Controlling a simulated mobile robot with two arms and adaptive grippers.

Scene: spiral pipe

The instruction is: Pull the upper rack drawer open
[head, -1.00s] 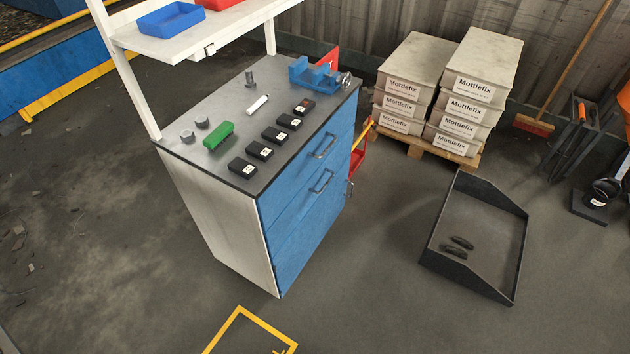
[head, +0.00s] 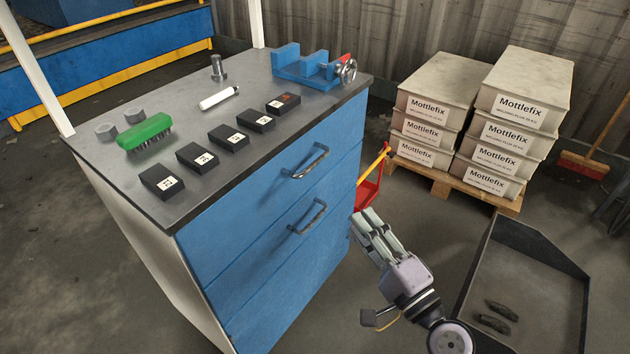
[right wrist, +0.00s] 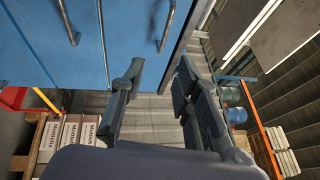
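The blue-fronted cabinet has an upper drawer (head: 275,178) that is shut, its front flush with the one below. The upper drawer's grey bar handle (head: 306,165) is clear of my gripper. A second bar handle (head: 308,215) sits on the drawer below. My right gripper (head: 365,220) is to the right of the drawer fronts, lower than the upper handle. In the right wrist view its fingers (right wrist: 157,90) are apart with nothing between them. Two bar handles show above them there, one at the left (right wrist: 68,20) and one nearer (right wrist: 166,25). My left gripper is not in view.
The worktop (head: 190,110) holds a green brush (head: 145,131), a blue vise (head: 303,68) and several black boxes. A pallet (head: 480,190) of Mottlefix boxes stands behind right. A dark tray (head: 540,275) lies on the floor at right. A red and yellow item (head: 371,185) stands beside the cabinet.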

